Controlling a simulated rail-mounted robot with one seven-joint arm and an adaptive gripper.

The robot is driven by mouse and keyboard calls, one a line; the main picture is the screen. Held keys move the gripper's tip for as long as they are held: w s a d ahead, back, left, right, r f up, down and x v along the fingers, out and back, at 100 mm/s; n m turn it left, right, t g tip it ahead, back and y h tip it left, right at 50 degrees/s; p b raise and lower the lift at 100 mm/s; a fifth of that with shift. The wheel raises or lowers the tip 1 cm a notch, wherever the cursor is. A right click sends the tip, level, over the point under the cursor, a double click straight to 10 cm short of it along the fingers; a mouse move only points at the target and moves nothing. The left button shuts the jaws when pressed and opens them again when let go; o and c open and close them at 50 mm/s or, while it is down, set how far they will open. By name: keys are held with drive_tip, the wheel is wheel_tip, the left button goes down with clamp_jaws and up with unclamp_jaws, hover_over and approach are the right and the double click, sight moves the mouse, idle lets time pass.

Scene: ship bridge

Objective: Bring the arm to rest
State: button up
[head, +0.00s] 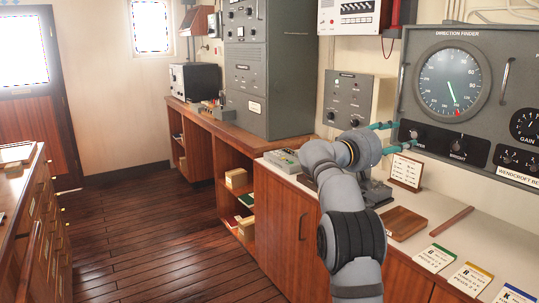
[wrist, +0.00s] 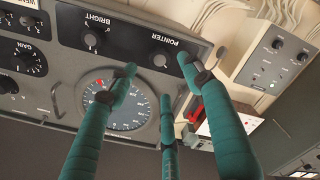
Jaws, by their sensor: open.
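My gripper (head: 402,134) is at the end of my grey arm, its teal fingers pointing right toward the lower left of the direction finder panel (head: 480,45). In the wrist view, the gripper (wrist: 157,68) shows three teal fingers spread apart, with nothing held between them. The POINTER knob (wrist: 162,61) lies beyond the fingertips, close to them; I cannot tell whether any finger touches it. The BRIGHT knob (wrist: 91,39) is to its left. The round dial (wrist: 118,112) is partly hidden by the fingers.
The counter (head: 430,206) below holds a wooden tray (head: 403,222), a framed card (head: 407,171), a wooden rod (head: 451,221) and several labelled cards. A grey box (head: 349,99) is on the wall left of the panel. Open floor (head: 150,240) lies to the left.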

sight(414, 136)
drive_tip(key=v, duration=0.4)
drive_tip(key=x, duration=1.1)
drive_tip(key=shift+d, duration=0.15)
drive_tip(key=shift+w+r+n, duration=0.1)
drive_tip(key=shift+r+n, duration=0.05)
drive_tip(key=shift+n, duration=0.25)
drive_tip(key=n+p, duration=0.2)
drive_tip(key=n, duration=0.2)
drive_tip(key=shift+r+n+p, duration=0.15)
drive_tip(key=shift+n+p, duration=0.15)
drive_tip(key=n+p, duration=0.4)
drive_tip(key=n, duration=0.1)
drive_tip(key=shift+r, duration=0.1)
drive_tip(key=n+p, duration=0.6)
drive_tip(key=p, duration=0.2)
drive_tip(key=shift+n+p, duration=0.3)
drive_tip(key=n+p, duration=0.1)
drive_tip(key=p, duration=0.2)
drive_tip(key=shift+n, duration=0.4)
drive_tip(key=shift+f+n+p, duration=0.3)
drive_tip(key=shift+p, duration=0.05)
drive_tip(key=shift+f, duration=0.1)
drive_tip(key=shift+f+b, duration=0.1)
drive_tip(key=shift+b, duration=0.25)
